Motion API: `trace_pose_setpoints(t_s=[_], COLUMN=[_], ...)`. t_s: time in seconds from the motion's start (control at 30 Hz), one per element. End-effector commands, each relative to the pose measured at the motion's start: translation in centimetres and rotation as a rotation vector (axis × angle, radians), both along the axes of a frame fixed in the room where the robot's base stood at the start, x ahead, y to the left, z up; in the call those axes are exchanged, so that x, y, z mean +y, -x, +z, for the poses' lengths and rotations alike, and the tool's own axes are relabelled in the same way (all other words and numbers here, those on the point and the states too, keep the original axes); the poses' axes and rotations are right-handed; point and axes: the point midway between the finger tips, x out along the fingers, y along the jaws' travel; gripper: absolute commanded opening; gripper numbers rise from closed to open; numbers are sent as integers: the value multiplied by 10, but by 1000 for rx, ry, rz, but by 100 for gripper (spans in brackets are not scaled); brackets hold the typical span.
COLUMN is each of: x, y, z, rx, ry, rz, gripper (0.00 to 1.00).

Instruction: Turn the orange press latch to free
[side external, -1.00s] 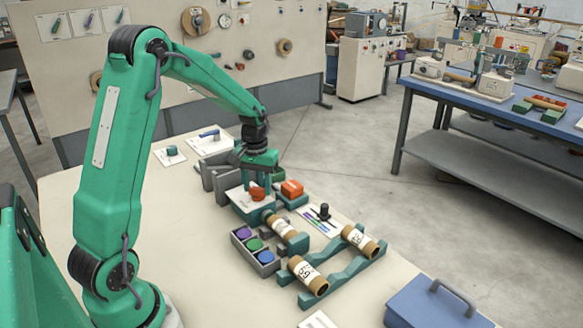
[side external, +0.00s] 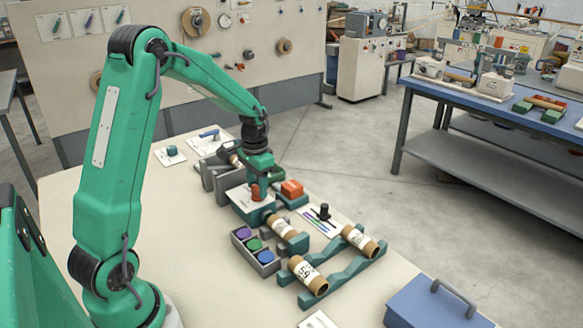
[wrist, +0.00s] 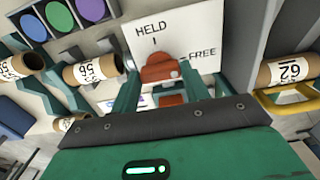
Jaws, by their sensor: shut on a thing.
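The orange press latch (side external: 255,192) sits on a white plate (side external: 240,198) on the teal press block. In the wrist view the latch (wrist: 158,68) is between the two teal fingers of my gripper (wrist: 160,82), which is shut on it. The plate (wrist: 205,40) reads HELD above the latch and FREE to its right. The fingers hide part of the latch, and I cannot tell exactly which mark it points to. In the side view my gripper (side external: 257,180) points down over the plate.
A cardboard tube (side external: 284,228) lies at the press front, beside a grey tray (side external: 257,256) of coloured discs. Two tubes rest on a teal rack (side external: 344,275).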

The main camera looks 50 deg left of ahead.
Motion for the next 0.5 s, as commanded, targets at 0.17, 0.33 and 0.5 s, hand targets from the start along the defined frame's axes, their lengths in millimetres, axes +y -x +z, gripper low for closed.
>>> trace_pose_setpoints(t_s=[0.17,0.33,0.5], x=[0,0,0], y=[0,0,0], z=[2,2,1], rx=[0,0,-1], ry=[0,0,0], rz=[-7,-7,-6], gripper=[23,23,67])
